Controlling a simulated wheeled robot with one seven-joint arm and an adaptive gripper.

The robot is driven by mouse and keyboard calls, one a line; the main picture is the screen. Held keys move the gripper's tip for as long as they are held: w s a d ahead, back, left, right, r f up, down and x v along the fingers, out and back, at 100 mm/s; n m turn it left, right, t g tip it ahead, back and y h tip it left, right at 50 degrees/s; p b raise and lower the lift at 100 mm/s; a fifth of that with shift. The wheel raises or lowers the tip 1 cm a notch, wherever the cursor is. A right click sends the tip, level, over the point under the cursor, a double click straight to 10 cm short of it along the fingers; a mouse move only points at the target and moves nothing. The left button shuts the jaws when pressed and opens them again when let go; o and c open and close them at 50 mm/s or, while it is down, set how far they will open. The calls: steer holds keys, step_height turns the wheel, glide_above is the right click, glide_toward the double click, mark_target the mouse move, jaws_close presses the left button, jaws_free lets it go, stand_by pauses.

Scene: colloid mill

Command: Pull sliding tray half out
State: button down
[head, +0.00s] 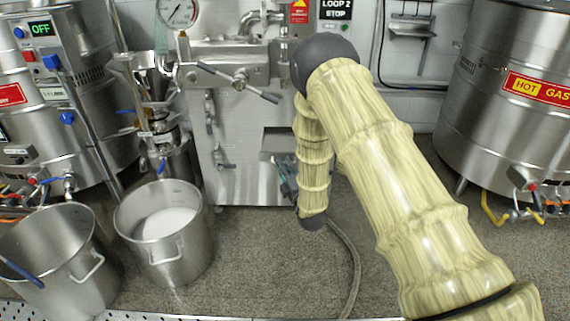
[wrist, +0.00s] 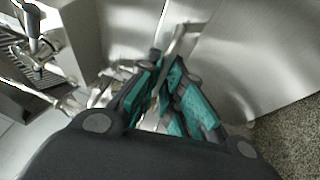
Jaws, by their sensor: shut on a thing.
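The sliding tray (head: 273,156) is a grey metal piece at the dark rectangular opening low in the front of the steel machine, partly hidden behind my arm. My gripper (head: 286,178) is just below and in front of it, mostly covered by my arm in the head view. In the wrist view my gripper (wrist: 168,72) has its teal-padded fingers closed around a thin metal part at the tray's front. A bright metal strip (wrist: 181,42) runs up from the fingertips. How far the tray stands out is hard to tell.
A steel pot of white liquid (head: 165,225) and an empty pot (head: 62,255) stand on the floor at left. A hose (head: 352,265) lies on the floor. A large hot vessel (head: 510,100) stands at right.

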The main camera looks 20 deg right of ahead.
steer(key=shift+d, duration=0.2)
steer(key=c, duration=1.6)
jaws_free()
steer(key=shift+c, duration=0.2)
steer(key=shift+o, duration=0.4)
steer(key=shift+a, duration=0.15)
steer(key=v, duration=1.2)
